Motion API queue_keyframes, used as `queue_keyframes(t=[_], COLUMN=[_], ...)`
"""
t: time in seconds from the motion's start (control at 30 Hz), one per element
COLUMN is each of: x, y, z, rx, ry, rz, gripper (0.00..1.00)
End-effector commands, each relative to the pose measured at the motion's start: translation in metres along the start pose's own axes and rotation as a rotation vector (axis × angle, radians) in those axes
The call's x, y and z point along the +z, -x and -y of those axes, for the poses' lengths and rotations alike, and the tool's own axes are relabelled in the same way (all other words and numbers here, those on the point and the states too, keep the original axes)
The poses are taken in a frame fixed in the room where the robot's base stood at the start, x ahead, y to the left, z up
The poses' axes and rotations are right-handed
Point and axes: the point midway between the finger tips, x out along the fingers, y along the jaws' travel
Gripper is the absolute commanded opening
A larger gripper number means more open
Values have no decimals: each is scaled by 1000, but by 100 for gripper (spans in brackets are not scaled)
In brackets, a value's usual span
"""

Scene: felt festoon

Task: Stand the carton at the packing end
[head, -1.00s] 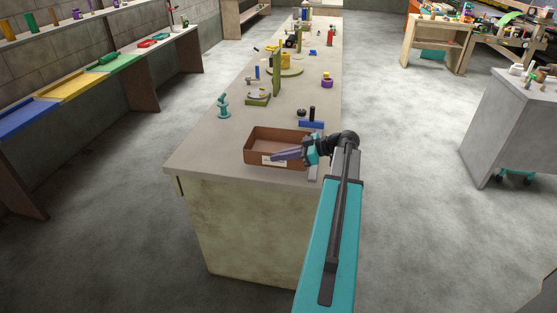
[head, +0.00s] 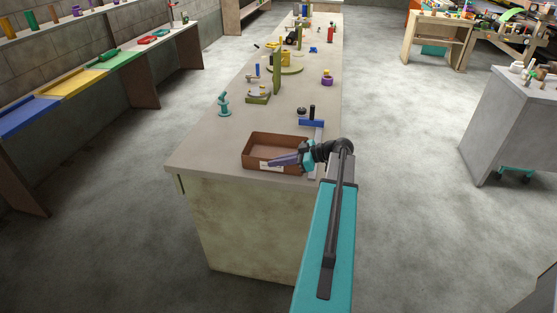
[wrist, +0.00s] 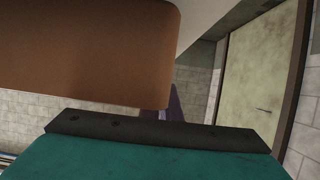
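The carton (head: 262,139) is a low, open-topped brown box with a white label (head: 271,166) on its near wall. It is at the near end of the long bench, opening up; I cannot tell whether it touches the bench top. My gripper (head: 282,160) lies across its near right side, with purple fingers pointing left along the labelled wall. In the wrist view the carton (wrist: 85,50) fills the upper left at very close range, and a sliver of a purple finger (wrist: 177,103) shows beside it. The carton hides the fingertips, so their grip is unclear.
The long bench (head: 215,150) has bare top left of the carton. A blue block (head: 311,122) with dark pegs stands just behind it, and a teal figure (head: 224,104) stands further left. Several parts stand farther back. A grey cabinet (head: 515,125) is across the floor at right.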

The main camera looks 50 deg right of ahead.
Motion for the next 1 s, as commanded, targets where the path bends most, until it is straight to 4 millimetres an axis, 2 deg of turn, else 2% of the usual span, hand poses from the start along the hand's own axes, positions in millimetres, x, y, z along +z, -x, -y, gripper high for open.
queue_keyframes(t=[0.53, 0.67, 1.0], x=[5, 5, 5], y=[-2, -2, -1], z=[0, 0, 0], rx=[1, 1, 1], ry=[2, 0, 0], rz=[-1, 0, 0], gripper=[0, 22, 22])
